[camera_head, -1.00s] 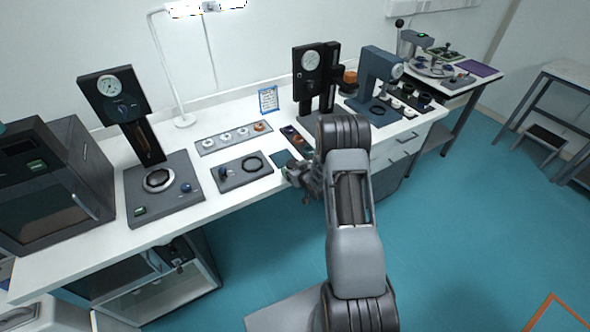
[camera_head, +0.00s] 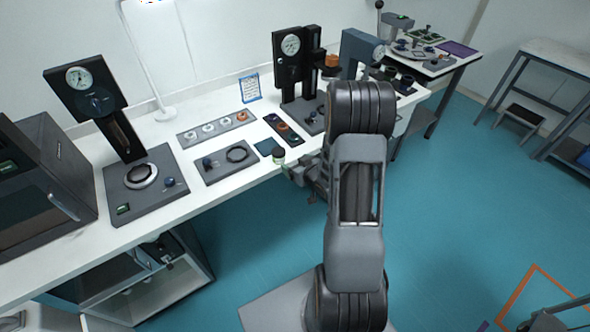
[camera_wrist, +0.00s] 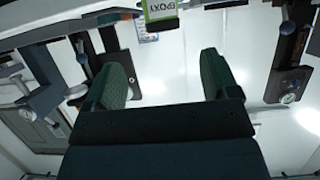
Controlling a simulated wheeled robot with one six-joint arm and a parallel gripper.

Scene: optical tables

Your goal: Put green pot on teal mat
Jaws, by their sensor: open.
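The green pot (camera_head: 279,156) has a dark lid and stands upright at the front right corner of the teal mat (camera_head: 264,146). I cannot tell whether its whole base is on the mat. In the wrist view the green pot (camera_wrist: 160,10) shows at the top edge with a green label reading EPOXY, partly cut off. My gripper (camera_head: 289,171) is just in front of the pot, at the table's front edge. In the wrist view my gripper (camera_wrist: 164,72) has its two green fingers wide apart with nothing between them. The pot is beyond the fingertips.
A grey tray of discs (camera_head: 215,127) is further back. The floor in front is clear.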

